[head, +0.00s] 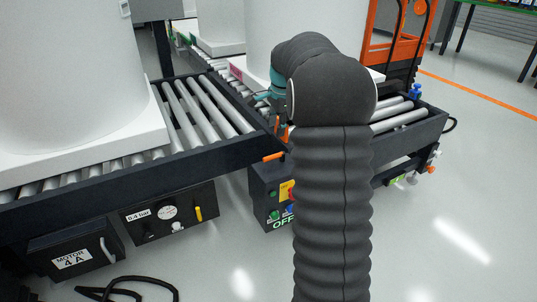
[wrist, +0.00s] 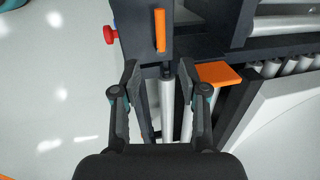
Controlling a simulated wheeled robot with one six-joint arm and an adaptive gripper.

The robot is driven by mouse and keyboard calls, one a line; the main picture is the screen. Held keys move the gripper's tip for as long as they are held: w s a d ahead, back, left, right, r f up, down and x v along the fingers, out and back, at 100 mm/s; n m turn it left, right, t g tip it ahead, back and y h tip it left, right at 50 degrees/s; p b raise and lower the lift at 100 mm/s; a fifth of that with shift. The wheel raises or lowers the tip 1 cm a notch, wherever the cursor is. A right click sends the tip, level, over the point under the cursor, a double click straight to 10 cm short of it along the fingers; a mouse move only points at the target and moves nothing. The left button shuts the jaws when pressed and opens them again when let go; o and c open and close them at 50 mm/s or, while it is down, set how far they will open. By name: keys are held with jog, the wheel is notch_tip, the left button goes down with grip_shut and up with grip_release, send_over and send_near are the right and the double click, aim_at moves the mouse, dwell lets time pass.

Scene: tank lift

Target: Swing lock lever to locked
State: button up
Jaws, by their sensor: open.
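In the wrist view, an upright orange bar (wrist: 160,30), which looks like the lock lever's handle, lies against a dark panel above my fingertips. A flat orange piece (wrist: 217,73) sits just right of my right finger. I cannot tell for sure which one is the lever. My gripper (wrist: 159,72) is open and empty, its fingers on either side of a grey cylinder (wrist: 167,92) that lies lower down. In the head view, an orange bar (head: 273,156) sticks out at the conveyor's corner; my arm hides my fingertips and part of this area.
A roller conveyor (head: 95,165) carries a large white tank (head: 65,70) at left; another tank (head: 300,30) stands behind my arm. A control box (head: 268,200) hangs below. A red knob (wrist: 110,34) is left of the panel. Open floor lies at right.

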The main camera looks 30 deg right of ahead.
aim_at(271, 157)
jog(key=w+f, duration=0.1)
jog(key=f, duration=0.3)
jog(key=f+b, duration=0.1)
jog(key=f, duration=0.3)
jog(key=w+f, duration=0.1)
jog(key=f, duration=0.4)
jog(key=shift+w+a, duration=0.15)
jog(key=shift+w, duration=0.15)
